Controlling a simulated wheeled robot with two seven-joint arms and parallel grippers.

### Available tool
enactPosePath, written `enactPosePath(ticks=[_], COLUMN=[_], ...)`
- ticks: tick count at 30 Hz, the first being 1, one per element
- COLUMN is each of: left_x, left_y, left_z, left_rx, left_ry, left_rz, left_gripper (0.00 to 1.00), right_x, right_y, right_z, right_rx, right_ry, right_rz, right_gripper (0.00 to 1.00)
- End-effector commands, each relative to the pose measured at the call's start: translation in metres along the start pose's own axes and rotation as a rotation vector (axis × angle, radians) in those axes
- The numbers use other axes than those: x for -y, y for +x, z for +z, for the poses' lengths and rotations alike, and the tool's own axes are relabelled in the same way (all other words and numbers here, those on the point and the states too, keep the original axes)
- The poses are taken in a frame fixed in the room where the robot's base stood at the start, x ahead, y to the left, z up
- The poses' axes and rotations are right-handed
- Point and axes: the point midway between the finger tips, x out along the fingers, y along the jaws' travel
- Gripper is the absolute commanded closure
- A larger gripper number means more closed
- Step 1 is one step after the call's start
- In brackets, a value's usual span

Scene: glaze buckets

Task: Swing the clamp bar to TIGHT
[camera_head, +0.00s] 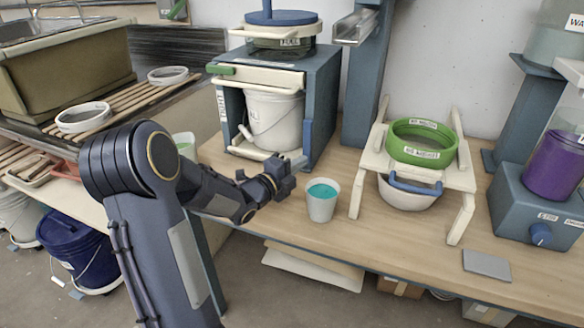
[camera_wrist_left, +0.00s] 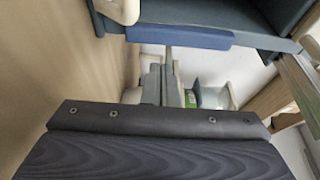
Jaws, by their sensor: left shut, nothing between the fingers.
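The blue press frame (camera_head: 326,90) stands at the back of the bench, holding a white bucket (camera_head: 274,120). A cream bar with a green end (camera_head: 221,70) crosses its top front; a vertical label, seemingly TIGHT, is on its left post. A blue upright grip (camera_head: 306,138) is at the front right; a blue bar (camera_wrist_left: 180,38), likely this grip, crosses the wrist view. I cannot tell for certain which is the clamp bar. My left gripper (camera_head: 297,163) is shut and empty, low by the frame's front right; its fingers (camera_wrist_left: 174,82) show together. Contact with the grip is unclear. My right gripper is out of view.
A cup of teal glaze (camera_head: 322,200) stands just right of my left gripper. A cream stand (camera_head: 464,180) with a green sieve (camera_head: 422,142) is further right. A blue column (camera_head: 364,85) rises behind. Bare bench lies in front of the stand.

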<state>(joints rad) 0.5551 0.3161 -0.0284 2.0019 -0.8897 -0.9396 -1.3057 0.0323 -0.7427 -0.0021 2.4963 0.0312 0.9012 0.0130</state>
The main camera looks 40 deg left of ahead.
Motion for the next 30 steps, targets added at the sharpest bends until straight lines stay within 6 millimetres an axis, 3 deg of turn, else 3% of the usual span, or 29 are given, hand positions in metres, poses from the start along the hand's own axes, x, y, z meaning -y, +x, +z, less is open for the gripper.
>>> enactPosePath(ticks=[3, 10, 30], left_x=[0.000, -0.001, -0.002], left_y=[0.022, 0.046, 0.049], left_z=[0.000, 0.000, 0.003], left_rx=[-0.001, 0.001, 0.000], left_ry=[0.000, 0.000, 0.039], left_rz=[0.000, 0.002, 0.014], left_gripper=[1.00, 1.00, 1.00], right_x=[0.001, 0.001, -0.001], right_y=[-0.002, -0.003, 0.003], right_z=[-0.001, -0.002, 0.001], right_rx=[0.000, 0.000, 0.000], right_ry=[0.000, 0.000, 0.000], right_rz=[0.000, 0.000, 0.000], right_gripper=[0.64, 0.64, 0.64])
